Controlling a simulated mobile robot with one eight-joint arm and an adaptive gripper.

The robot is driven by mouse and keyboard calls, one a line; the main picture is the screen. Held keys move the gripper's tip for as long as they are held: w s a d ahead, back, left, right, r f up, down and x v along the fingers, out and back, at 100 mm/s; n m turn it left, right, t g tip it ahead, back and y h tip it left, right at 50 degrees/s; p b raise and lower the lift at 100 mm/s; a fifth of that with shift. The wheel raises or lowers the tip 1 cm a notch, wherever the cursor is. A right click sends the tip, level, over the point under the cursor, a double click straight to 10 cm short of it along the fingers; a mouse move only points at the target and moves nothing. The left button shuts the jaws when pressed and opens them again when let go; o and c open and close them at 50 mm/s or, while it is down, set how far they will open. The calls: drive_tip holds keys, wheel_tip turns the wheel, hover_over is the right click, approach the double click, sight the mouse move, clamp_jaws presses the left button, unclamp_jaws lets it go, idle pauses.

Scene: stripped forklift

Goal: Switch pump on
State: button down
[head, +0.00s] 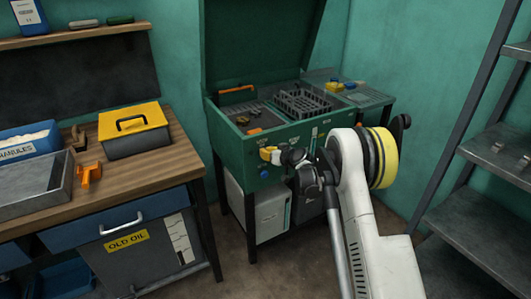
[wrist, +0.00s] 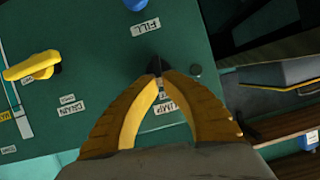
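The green washer cabinet (head: 232,144) stands with its lid up. My gripper (head: 266,154) is in front of the left part of its front panel. In the wrist view my gripper (wrist: 155,70) has its yellow fingers brought together at dark tips, close to the panel (wrist: 95,60). A label that seems to read PUMP (wrist: 168,106) is partly covered by the fingers. No held thing is visible.
On the panel are a blue knob (wrist: 136,4) by the FILL label (wrist: 145,27) and a yellow lever (wrist: 32,66) near the DRAIN label (wrist: 72,109). A wooden workbench (head: 110,180) stands left, grey shelves (head: 480,220) right.

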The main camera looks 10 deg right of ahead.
drive_tip(key=m+y, duration=0.2)
drive_tip(key=m, duration=0.1)
drive_tip(key=d+f+m+y, duration=0.1)
drive_tip(key=m, duration=0.2)
drive_tip(key=m+y, duration=0.2)
drive_tip(key=m, duration=0.1)
drive_tip(key=shift+w+d+f+y, duration=0.15)
drive_tip(key=shift+w+d+y, duration=0.1)
drive_tip(key=shift+y, duration=0.05)
idle(0.5)
drive_tip(key=c, duration=1.5)
unclamp_jaws()
drive_tip(key=shift+c, duration=0.2)
drive_tip(key=v, duration=1.2)
drive_tip(key=shift+f, duration=0.15)
